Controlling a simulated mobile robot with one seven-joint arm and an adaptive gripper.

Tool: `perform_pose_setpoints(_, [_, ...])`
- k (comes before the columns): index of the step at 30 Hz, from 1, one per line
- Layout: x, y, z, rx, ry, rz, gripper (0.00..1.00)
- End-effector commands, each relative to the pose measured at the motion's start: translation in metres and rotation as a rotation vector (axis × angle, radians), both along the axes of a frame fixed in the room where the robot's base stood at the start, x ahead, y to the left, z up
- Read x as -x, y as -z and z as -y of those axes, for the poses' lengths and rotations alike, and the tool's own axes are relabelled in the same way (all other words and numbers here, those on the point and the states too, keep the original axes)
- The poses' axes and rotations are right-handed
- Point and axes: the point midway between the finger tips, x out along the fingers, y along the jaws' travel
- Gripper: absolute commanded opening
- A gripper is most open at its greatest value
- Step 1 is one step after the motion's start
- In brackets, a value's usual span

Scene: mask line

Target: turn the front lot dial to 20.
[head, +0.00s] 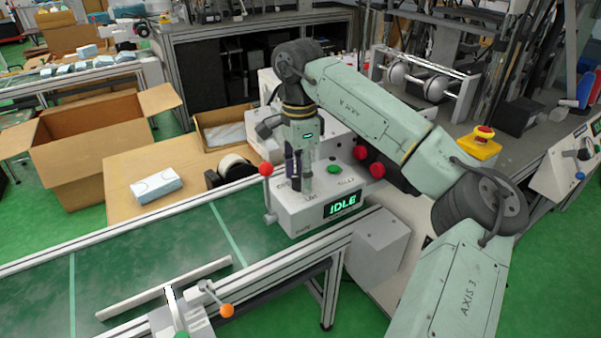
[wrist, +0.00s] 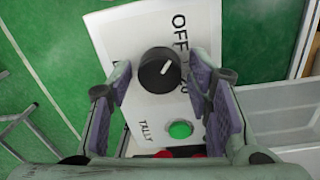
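A round black dial (wrist: 160,70) with a white pointer mark sits on the white panel of a control box (head: 330,187). In the wrist view, OFF is printed beside the dial. Another marking is partly covered by the right finger and cannot be read in full. My gripper (head: 300,180) points down over the box's top. Its purple-padded fingers stand apart on either side of the dial in the wrist view (wrist: 161,80), with gaps between pads and dial. In the head view the gripper hides the dial.
A green button (wrist: 180,130) labelled TALLY is near the dial. The box has a display (head: 342,204) reading IDLE and a red-knobbed lever (head: 266,170) on its left. A green conveyor (head: 150,250) runs in front; an open carton (head: 90,150) stands left.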

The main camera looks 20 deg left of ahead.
Motion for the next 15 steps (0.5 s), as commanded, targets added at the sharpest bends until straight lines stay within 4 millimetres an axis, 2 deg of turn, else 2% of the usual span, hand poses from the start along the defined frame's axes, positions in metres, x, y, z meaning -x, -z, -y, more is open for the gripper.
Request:
perform_pose_setpoints(2, [0.0000,-0.0002,0.0000,0.000,0.000,0.000,0.38])
perform_pose_setpoints(15, [0.0001,-0.0003,0.0001,0.000,0.000,0.000,0.09])
